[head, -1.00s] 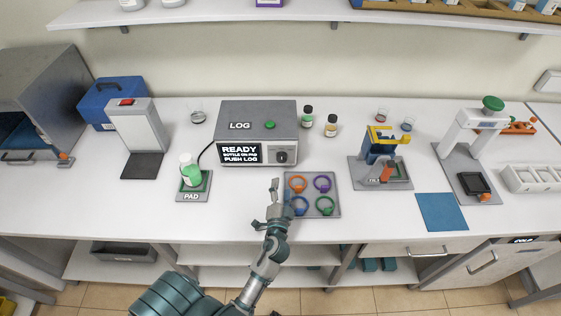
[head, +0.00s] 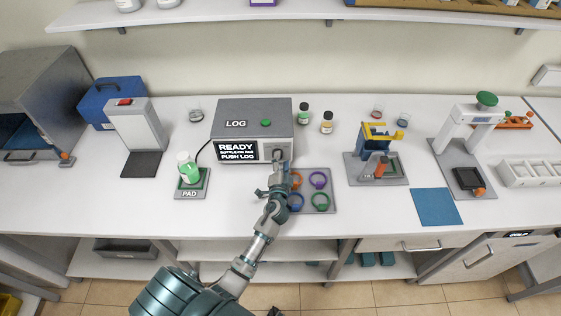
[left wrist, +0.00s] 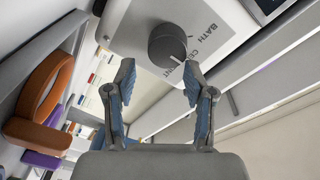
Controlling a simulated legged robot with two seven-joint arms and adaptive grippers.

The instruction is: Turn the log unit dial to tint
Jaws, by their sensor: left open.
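The grey log unit (head: 235,117) stands at the back middle of the bench. Its screen (head: 238,150) reads READY, BOTTLE ON PAD, PUSH LOG. In the left wrist view its dark round dial (left wrist: 167,46) has a white pointer line, with the words BATH and CENT... printed beside it; other labels are hidden or out of view. My left gripper (head: 278,166) is in front of the dial, covering most of it in the head view. In the left wrist view the gripper (left wrist: 158,82) is open, its fingertips apart on either side of the dial and seemingly just short of it. My right gripper is not visible.
A tray of coloured rings (head: 331,190) lies just right of my left gripper. A bottle with green contents (head: 190,170) stands on the pad (head: 190,193) to the left. Two small bottles (head: 327,122) stand right of the unit. The bench front at left is clear.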

